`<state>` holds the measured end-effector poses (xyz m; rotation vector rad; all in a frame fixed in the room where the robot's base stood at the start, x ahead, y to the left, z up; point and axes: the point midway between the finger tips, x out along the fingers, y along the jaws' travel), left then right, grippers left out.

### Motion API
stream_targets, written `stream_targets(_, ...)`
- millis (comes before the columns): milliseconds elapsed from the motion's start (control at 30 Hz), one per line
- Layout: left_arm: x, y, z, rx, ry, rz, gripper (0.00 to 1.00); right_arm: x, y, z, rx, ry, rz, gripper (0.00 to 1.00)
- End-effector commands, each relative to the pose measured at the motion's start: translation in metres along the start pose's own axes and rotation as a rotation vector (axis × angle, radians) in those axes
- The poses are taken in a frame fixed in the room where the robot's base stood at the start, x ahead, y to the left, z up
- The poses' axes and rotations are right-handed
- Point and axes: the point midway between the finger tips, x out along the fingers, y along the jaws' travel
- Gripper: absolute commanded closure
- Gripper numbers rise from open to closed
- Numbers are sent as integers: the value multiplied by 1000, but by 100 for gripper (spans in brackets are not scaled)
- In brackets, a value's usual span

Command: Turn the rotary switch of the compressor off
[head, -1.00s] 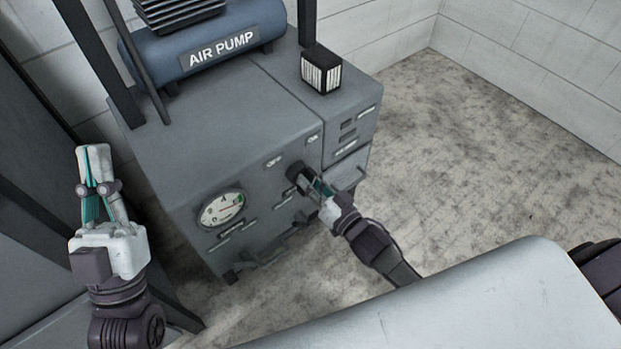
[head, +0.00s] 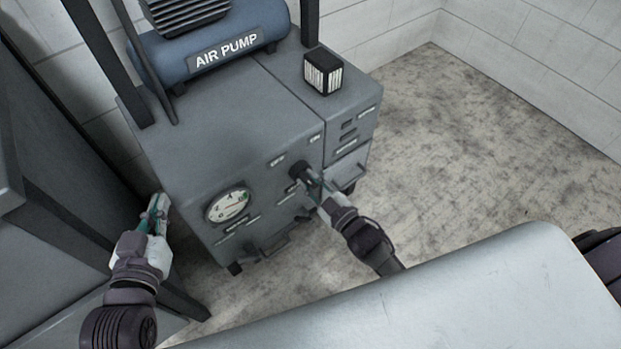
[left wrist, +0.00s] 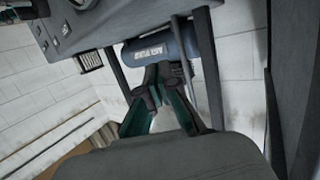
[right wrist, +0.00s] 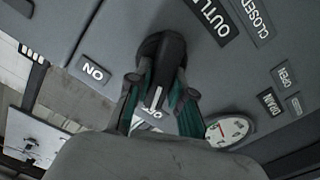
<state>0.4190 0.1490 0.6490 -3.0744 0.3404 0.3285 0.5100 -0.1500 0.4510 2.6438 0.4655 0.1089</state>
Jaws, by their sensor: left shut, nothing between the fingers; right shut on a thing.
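The compressor is a grey cabinet (head: 225,130) with a blue tank labelled AIR PUMP (head: 225,45) on top. Its black rotary switch (right wrist: 160,65) is on the front panel, with an ON label (right wrist: 93,71) and a partly hidden OFF label (right wrist: 148,113) near it. My right gripper (head: 308,177) is shut on the switch, one finger on each side of the knob. The white line on the knob points toward the OFF label in the right wrist view. My left gripper (head: 157,205) is shut and empty, left of the cabinet's front.
A round gauge (head: 229,205) sits left of the switch. A small black-and-white box (head: 322,71) stands on the cabinet top. A dark grey structure (head: 50,190) stands at the left. The floor (head: 480,130) right of the cabinet is clear.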

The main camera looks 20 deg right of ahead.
Motion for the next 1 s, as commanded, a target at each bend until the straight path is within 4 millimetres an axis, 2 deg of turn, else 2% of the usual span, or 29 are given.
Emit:
stream_targets(333,-2,-2,11,1,-65,-4,100,0,-1,0,-139,0,0,100)
stream_targets(867,-3,-2,13,1,-77,-5,100,0,-2,0,-166,0,-1,100)
stream_targets(900,-3,-2,13,1,-77,-5,100,0,-2,0,-166,0,-1,78)
stream_targets(1000,-3,-2,13,0,-76,-5,100,0,-2,0,-166,0,-1,61)
